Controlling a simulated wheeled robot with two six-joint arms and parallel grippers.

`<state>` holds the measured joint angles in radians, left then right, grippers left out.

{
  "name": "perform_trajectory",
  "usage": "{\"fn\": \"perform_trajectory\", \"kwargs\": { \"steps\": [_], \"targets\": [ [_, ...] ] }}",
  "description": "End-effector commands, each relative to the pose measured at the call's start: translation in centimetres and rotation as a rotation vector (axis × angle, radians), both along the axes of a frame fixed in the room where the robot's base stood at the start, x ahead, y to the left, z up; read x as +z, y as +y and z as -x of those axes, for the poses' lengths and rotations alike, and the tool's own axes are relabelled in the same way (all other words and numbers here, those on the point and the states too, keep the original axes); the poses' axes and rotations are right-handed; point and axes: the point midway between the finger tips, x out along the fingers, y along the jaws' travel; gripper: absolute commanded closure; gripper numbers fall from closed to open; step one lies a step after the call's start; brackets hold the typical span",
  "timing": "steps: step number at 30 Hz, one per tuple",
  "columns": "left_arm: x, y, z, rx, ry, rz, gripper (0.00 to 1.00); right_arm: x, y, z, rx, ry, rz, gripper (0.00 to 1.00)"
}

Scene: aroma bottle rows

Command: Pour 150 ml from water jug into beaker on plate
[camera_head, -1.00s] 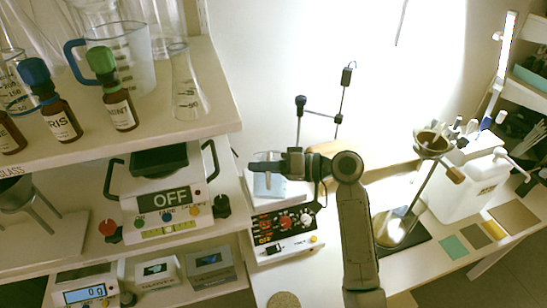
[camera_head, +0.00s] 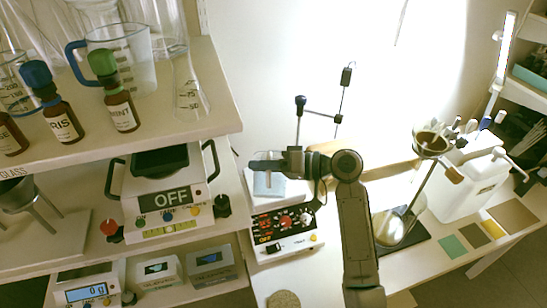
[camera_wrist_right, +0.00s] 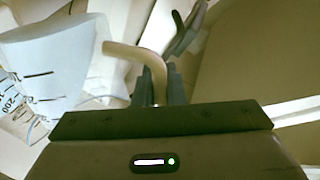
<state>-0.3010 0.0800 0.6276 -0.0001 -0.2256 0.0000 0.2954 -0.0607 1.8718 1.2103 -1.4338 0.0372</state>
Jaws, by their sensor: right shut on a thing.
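My right gripper (camera_head: 278,163) is shut on the beige handle (camera_wrist_right: 140,58) of a clear jug (camera_wrist_right: 45,62) with black volume marks, among them 200. In the right wrist view the jug stands at a slant in the picture. In the head view the gripper is over the plate device (camera_head: 284,222) with knobs. A clear, pale blue vessel shape (camera_head: 268,184) shows just below the gripper there. Jug and beaker overlap, and I cannot tell their outlines apart or see the water level clearly. My left gripper is not in view.
A shelf at left holds brown bottles (camera_head: 121,112), a blue-handled jug (camera_head: 128,57) and a flask (camera_head: 188,95). A scale reading OFF (camera_head: 165,205) stands left of the plate device. A thin stand (camera_head: 341,92) rises behind. A white canister (camera_head: 470,187) stands at right.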

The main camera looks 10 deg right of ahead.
Motion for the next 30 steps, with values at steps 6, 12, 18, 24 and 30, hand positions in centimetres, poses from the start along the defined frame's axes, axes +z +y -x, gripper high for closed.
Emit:
{"fn": "perform_trajectory", "kwargs": {
  "steps": [6,12,18,24,30],
  "targets": [
    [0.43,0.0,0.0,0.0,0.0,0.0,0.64,0.3,-0.02,-0.12,0.0,0.011,-0.003,1.0],
    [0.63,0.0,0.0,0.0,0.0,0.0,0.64,0.36,-0.03,-0.2,0.0,0.02,-0.005,1.0],
    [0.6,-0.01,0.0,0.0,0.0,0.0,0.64,0.33,-0.04,-0.21,0.0,0.021,-0.005,1.0],
    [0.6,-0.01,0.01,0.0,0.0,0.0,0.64,0.34,-0.04,-0.2,0.0,0.021,-0.005,1.0],
    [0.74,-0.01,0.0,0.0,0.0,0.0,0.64,0.4,-0.05,-0.23,0.0,0.024,-0.006,1.0]
  ]
}}
